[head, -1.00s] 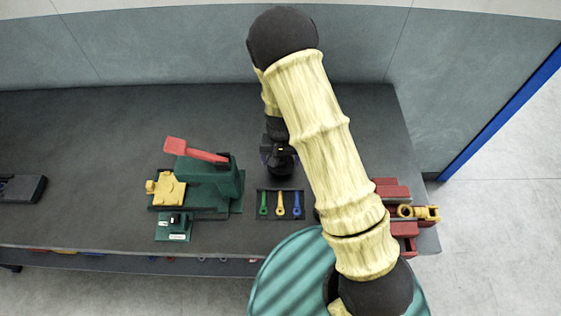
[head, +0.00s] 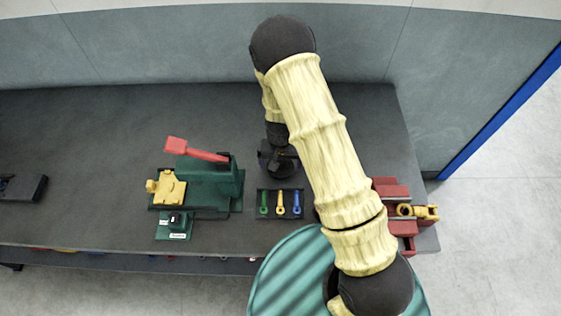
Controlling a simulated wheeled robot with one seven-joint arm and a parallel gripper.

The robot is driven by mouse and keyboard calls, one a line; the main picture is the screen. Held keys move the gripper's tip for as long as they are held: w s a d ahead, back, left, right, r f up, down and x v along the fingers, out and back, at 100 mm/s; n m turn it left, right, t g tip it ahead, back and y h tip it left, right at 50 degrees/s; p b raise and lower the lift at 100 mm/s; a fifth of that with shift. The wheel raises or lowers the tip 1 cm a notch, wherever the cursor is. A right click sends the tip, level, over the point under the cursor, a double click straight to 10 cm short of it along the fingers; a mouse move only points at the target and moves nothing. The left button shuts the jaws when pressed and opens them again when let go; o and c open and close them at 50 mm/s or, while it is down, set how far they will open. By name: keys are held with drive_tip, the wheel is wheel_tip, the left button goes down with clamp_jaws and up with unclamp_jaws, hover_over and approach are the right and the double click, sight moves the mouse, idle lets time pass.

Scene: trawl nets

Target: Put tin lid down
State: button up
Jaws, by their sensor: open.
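My gripper (head: 279,158) is over the grey bench, just behind the small tray of coloured tools, and points down. It is open. A dark round shape (head: 278,173) shows right under it; this may be the tin or its lid, but dark on dark I cannot tell the two apart. I cannot see whether the fingers touch it. My own arm hides the bench to the right of the gripper.
A green device with a red lever (head: 205,153) and a yellow block (head: 168,187) stands to the left. The tray (head: 270,213) holds green, yellow and blue tools. A red vise-like thing (head: 392,190) is at the right edge.

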sight(280, 162)
wheel_tip(280, 162, up, 12)
drive_tip(key=b, duration=0.2)
drive_tip(key=shift+b, duration=0.3)
drive_tip(key=shift+r, duration=0.1)
idle(0.5)
drive_tip(key=s+d+r+t, duration=0.2)
drive_tip(key=s+d+r, duration=0.9)
drive_tip(key=s+d, duration=0.1)
drive_tip(key=shift+s+d+r+t, duration=0.25)
drive_tip(key=shift+d+r+t, duration=0.05)
drive_tip(key=shift+d, duration=0.5)
